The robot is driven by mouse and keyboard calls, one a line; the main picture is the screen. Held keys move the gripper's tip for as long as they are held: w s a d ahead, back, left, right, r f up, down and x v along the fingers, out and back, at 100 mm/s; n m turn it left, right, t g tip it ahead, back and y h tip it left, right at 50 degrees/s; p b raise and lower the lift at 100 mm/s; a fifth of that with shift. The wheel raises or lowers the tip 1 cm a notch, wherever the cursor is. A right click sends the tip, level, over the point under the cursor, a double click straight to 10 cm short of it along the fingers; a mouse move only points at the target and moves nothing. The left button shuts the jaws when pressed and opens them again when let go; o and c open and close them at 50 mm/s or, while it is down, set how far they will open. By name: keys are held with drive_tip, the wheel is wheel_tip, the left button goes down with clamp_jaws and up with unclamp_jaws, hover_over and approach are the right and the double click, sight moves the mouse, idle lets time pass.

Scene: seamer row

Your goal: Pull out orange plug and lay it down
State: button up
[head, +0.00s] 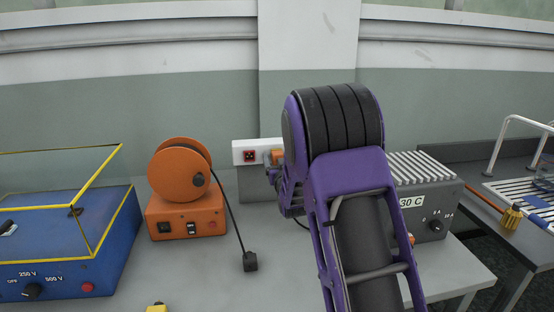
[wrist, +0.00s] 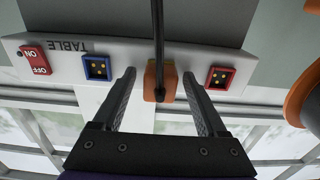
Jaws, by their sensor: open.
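The orange plug (wrist: 158,82) sits against the white socket strip (wrist: 130,90) in the wrist view, between a blue-framed socket (wrist: 97,68) and a red-framed socket (wrist: 220,78). A dark cable (wrist: 158,30) runs from it. In the head view, a bit of the orange plug (head: 277,157) shows at the strip (head: 264,145), partly hidden by my arm. My gripper (wrist: 158,73) is open, with one finger on each side of the plug. Gaps show between fingers and plug. In the head view my wrist hides most of the gripper.
An orange cable reel (head: 180,175) stands left on the bench, its black plug (head: 250,261) lying in front. A blue box (head: 70,240) with a yellow-edged cover is further left. A grey ribbed box (head: 435,205) is behind my arm at right. The strip carries a red ON/OFF switch (wrist: 35,60).

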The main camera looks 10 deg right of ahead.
idle(0.7)
clamp_jaws()
drive_tip(key=shift+s, duration=0.1)
drive_tip(key=shift+s, duration=2.95)
